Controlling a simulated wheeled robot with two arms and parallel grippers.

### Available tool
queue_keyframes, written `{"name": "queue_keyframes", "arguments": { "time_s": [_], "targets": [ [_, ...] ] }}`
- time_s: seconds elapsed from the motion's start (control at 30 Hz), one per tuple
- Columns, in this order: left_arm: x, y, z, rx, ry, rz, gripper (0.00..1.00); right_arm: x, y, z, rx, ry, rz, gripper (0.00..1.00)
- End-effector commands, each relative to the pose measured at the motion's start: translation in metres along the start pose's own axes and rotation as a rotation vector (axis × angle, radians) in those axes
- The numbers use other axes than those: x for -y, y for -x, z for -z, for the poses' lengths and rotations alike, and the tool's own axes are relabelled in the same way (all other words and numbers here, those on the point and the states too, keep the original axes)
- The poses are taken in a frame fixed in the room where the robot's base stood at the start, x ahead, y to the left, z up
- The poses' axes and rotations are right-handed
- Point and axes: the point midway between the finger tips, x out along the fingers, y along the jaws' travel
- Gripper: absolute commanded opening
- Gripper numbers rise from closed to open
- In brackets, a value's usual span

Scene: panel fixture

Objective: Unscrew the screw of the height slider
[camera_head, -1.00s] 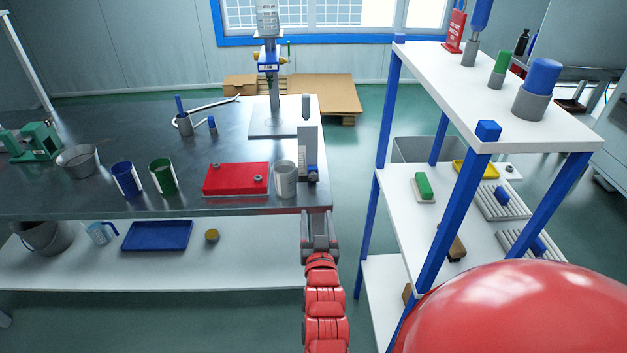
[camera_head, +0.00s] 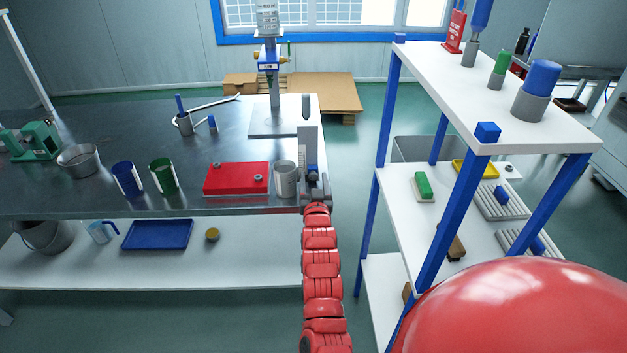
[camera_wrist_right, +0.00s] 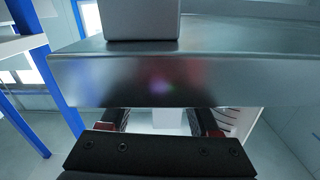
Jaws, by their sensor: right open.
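The height slider (camera_head: 308,140) is a tall grey upright piece at the table's right end. It carries a small blue part (camera_head: 312,170) low on its front. The screw cannot be told apart clearly. My right gripper (camera_head: 315,188) is at the table's front edge, just below and in front of the blue part. In the right wrist view the gripper (camera_wrist_right: 161,120) is open, with its two fingers apart and nothing seen held between them. Their tips are hidden behind a metal edge. A grey block (camera_wrist_right: 140,20) stands on that metal surface. My left gripper is not in view.
A grey cup (camera_head: 285,180) stands just left of the slider, beside a red box (camera_head: 225,179). Green (camera_head: 162,177) and blue (camera_head: 127,180) cups stand further left. A white shelf with blue posts (camera_head: 385,120) stands to the right, across a gap.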

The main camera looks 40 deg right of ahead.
Motion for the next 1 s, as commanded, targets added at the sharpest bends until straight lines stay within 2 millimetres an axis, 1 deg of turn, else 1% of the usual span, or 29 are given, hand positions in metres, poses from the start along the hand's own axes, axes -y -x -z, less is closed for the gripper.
{"name": "queue_keyframes", "arguments": {
  "time_s": [0.13,0.17,0.2,0.27,0.4,0.5,0.7,0.87,1.0],
  "targets": [
    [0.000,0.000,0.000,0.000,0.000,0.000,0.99,0.000,0.000,0.000,0.000,0.000,0.000,0.62],
    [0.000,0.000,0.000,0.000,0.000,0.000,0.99,0.000,0.000,0.000,0.000,0.000,0.000,0.59],
    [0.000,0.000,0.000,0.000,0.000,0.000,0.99,0.000,0.000,0.000,0.000,0.000,0.000,0.52],
    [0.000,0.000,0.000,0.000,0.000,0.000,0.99,0.000,0.000,0.000,0.000,0.000,0.000,0.41],
    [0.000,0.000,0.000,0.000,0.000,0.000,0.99,0.000,0.001,0.000,0.000,0.000,0.000,0.16],
    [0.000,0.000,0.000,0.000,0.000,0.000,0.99,0.000,0.001,0.000,0.000,0.000,0.000,0.00],
    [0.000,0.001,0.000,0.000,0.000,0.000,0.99,0.000,0.001,-0.001,0.000,0.010,0.001,0.00],
    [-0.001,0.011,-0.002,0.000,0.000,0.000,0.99,0.001,0.000,-0.002,-0.003,0.114,0.002,0.00],
    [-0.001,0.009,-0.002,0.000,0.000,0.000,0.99,0.001,0.000,0.000,-0.001,0.134,0.000,0.00]
  ]
}}
